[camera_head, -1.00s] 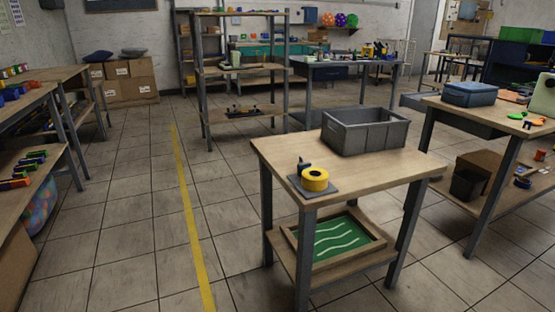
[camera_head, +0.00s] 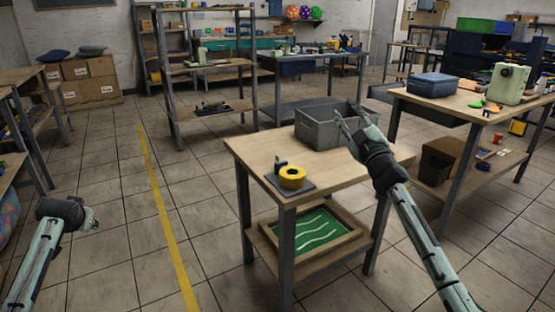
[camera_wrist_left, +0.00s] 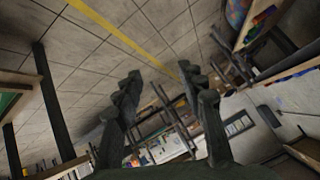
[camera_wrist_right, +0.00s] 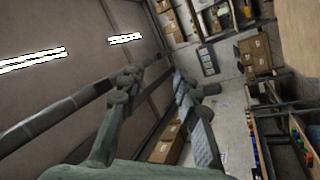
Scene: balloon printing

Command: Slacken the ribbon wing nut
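A yellow ribbon-like roll (camera_head: 292,177) sits on a dark square plate (camera_head: 306,191) at the near-left corner of the nearest wooden table. A small dark blue upright part (camera_head: 280,165) stands beside the roll. No wing nut can be made out at this size. My right gripper (camera_head: 350,112) is open and empty, raised by the right end of the grey bin, well to the right of the roll. Its fingers stand apart in the right wrist view (camera_wrist_right: 160,85). My left gripper (camera_head: 92,218) is low over the floor at left; its fingers are apart and empty in the left wrist view (camera_wrist_left: 162,88).
The grey bin (camera_head: 322,133) stands at the back of the nearest wooden table (camera_head: 255,150). A green board in a wooden frame (camera_head: 318,232) lies on its lower shelf. Another table (camera_head: 455,103) with a blue box (camera_head: 432,85) stands at right. Open floor lies left, crossed by a yellow line (camera_head: 160,205).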

